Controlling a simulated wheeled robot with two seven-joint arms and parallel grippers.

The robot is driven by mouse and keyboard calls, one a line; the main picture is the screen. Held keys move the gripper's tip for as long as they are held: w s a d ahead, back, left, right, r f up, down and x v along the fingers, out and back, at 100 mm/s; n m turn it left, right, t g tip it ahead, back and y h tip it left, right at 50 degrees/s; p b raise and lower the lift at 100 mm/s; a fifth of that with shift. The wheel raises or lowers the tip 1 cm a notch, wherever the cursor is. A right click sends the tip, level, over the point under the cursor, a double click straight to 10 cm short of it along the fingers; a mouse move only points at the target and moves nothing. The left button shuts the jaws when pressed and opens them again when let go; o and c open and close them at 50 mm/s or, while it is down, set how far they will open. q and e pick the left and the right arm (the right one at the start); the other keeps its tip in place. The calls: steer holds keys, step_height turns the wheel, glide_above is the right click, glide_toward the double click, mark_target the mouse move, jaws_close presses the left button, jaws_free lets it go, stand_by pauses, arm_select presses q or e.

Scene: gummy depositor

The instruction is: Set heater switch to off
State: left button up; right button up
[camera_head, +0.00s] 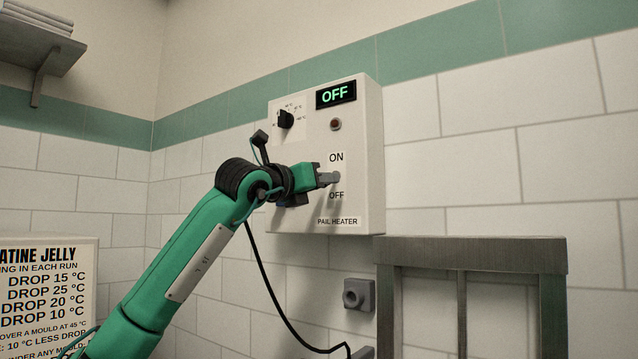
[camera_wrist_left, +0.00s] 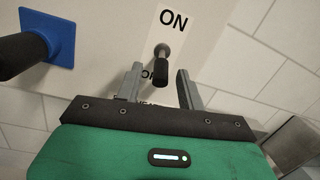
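The heater box (camera_head: 362,150), labelled PAIL HEATER, hangs on the tiled wall. Its display (camera_head: 336,94) reads OFF in green. The heater switch (camera_wrist_left: 158,66) is a small lever with a black tip, between the ON and OFF labels; the OFF label is partly covered in the left wrist view. My left gripper (camera_head: 335,178) is at the front of the box, at the switch, and hides most of it in the head view. In the left wrist view its two fingers (camera_wrist_left: 158,72) are apart, with the lever showing between them. My right gripper is out of view.
A black dial (camera_head: 286,118) and a round indicator (camera_head: 336,125) sit above the switch. A metal frame (camera_head: 470,252) stands below right of the box. A blue square plate (camera_wrist_left: 48,38) with a dark rod shows in the left wrist view.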

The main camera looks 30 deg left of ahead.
arm_select(q)
steer(key=shift+s, duration=0.1)
